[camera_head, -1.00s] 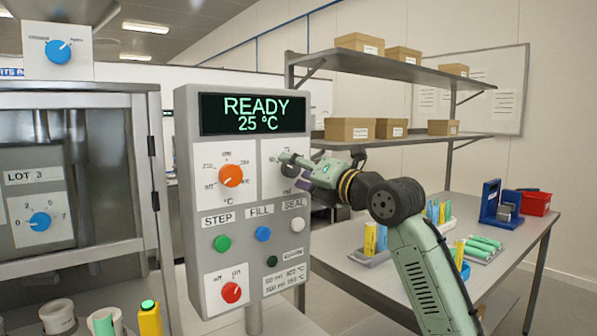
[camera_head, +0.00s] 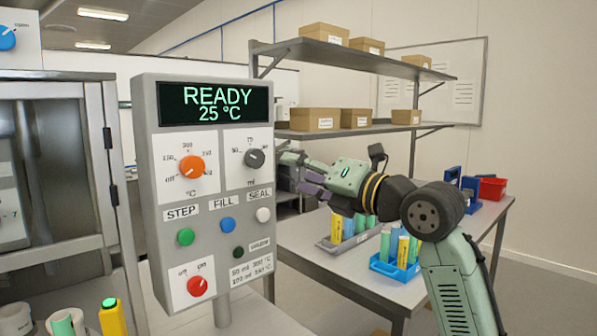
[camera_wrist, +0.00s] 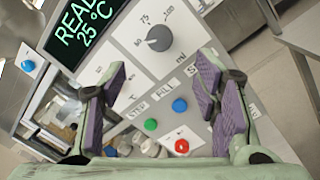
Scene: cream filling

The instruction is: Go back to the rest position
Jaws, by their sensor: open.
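My gripper (camera_head: 300,172) is open and empty in the head view, just right of the grey control panel (camera_head: 146,150). In the wrist view my gripper (camera_wrist: 165,95) shows its purple pads spread wide, with the panel in front and nothing between them. The panel screen (camera_head: 214,101) reads READY 25 °C. An orange knob (camera_head: 191,167) is on the left, and a dark grey ml knob (camera_head: 255,159) is on the right, apart from the fingers; it also shows in the wrist view (camera_wrist: 158,38). Below are green, blue and white buttons and a red knob (camera_head: 197,286).
A steel table (camera_head: 330,278) behind my arm holds a grey tray (camera_head: 335,246) and a blue bin (camera_head: 396,268) with coloured tubes. Shelves with cardboard boxes (camera_head: 315,119) stand above. A steel cabinet (camera_head: 60,160) is at the left. Open floor lies at the right.

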